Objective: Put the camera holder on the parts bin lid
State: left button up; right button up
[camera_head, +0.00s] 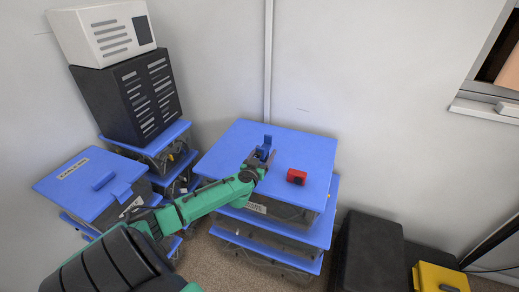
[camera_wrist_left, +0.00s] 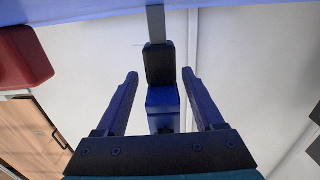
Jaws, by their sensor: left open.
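A small blue upright piece (camera_head: 266,143), which looks like the camera holder, is at the left gripper's tip, over the top blue bin lid (camera_head: 235,138) of the middle stack. In the left wrist view this blue piece (camera_wrist_left: 163,98) has a dark face and shows between the fingers, with a gap on both sides. My left gripper (camera_head: 262,156) is open, its two fingers (camera_wrist_left: 160,78) spread around the piece. The lid (camera_wrist_left: 90,10) runs along the top of the wrist view. Whether the piece touches the lid is unclear. My right gripper is not in view.
A red object (camera_head: 297,177) lies on the same lid, right of the gripper. Left stands another blue-lidded bin (camera_head: 75,193) and a stack bearing a black case (camera_head: 128,98) and a white case (camera_head: 103,33). Dark and yellow boxes (camera_head: 440,278) stand right. The lid's right rear is clear.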

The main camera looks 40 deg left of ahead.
pick_arm(q)
jog(key=shift+r, duration=0.35)
jog(key=p+v, duration=0.2)
jog(key=v, duration=0.9)
jog(key=shift+s+r+p, duration=0.2)
jog(key=shift+r+p, duration=0.05)
jog(key=shift+p, duration=0.05)
